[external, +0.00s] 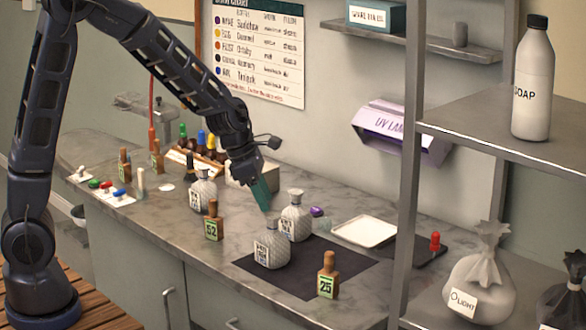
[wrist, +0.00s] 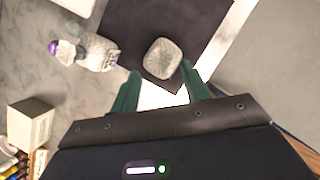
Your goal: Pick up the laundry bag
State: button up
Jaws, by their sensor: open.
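A pale grey tied laundry bag (external: 482,283) with a tag reading "LIGHT" sits on the lower shelf at the right of the external view. A dark tied bag (external: 566,292) with a white tag, partly cut off, sits beside it at the right edge. My gripper (external: 264,194) is above the counter, left of and well away from both bags. In the wrist view its two green fingers (wrist: 160,88) are apart, with nothing held between them. Neither bag can be made out in the wrist view.
Glass bottles (external: 272,246) stand on and beside a dark mat (external: 300,277), close below my gripper. A faceted glass piece (wrist: 163,58) lies just beyond the fingers. A shelf post (external: 408,160) and a soap bottle (external: 533,80) stand at the right.

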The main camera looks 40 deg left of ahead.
aim_at(272, 216)
jog(key=shift+x, duration=3.2)
jog(key=shift+a, duration=0.15)
jog(key=shift+c, duration=0.5)
grip_shut()
